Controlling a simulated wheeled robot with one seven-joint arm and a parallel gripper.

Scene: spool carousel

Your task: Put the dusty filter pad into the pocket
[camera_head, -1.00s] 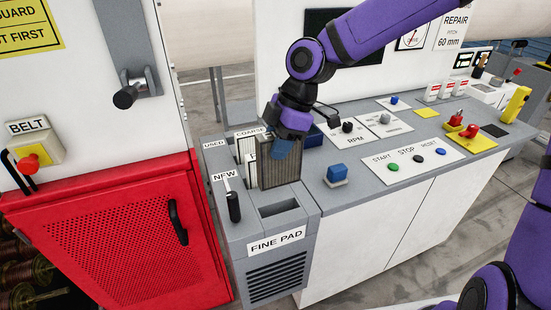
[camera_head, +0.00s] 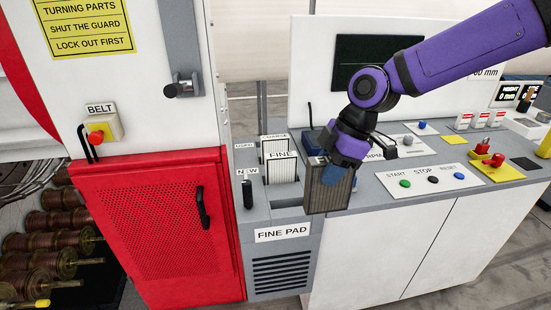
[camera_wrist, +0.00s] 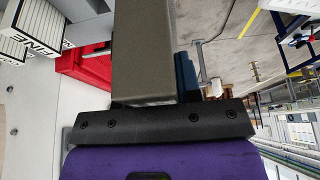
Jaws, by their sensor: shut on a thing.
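The dusty filter pad (camera_head: 327,190), a grey-brown pleated block, hangs upright from my gripper (camera_head: 337,160), which is shut on its top edge. In the wrist view the pad (camera_wrist: 145,50) fills the upper middle and hides the fingertips. The pad is in front of the grey console, to the right of the pad bay. An open slot (camera_head: 289,203) lies in the bay top above the FINE PAD label (camera_head: 283,234); the pad partly hides its right end. A USED label (camera_head: 244,146) is at the back left of the bay, its opening hard to make out.
Clean white pads marked COARSE (camera_head: 274,149) and FINE (camera_head: 282,168) stand in the bay. A black lever (camera_head: 247,193) stands by the NEW label. The red cabinet (camera_head: 150,230) is to the left. Console buttons (camera_head: 433,180) lie to the right.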

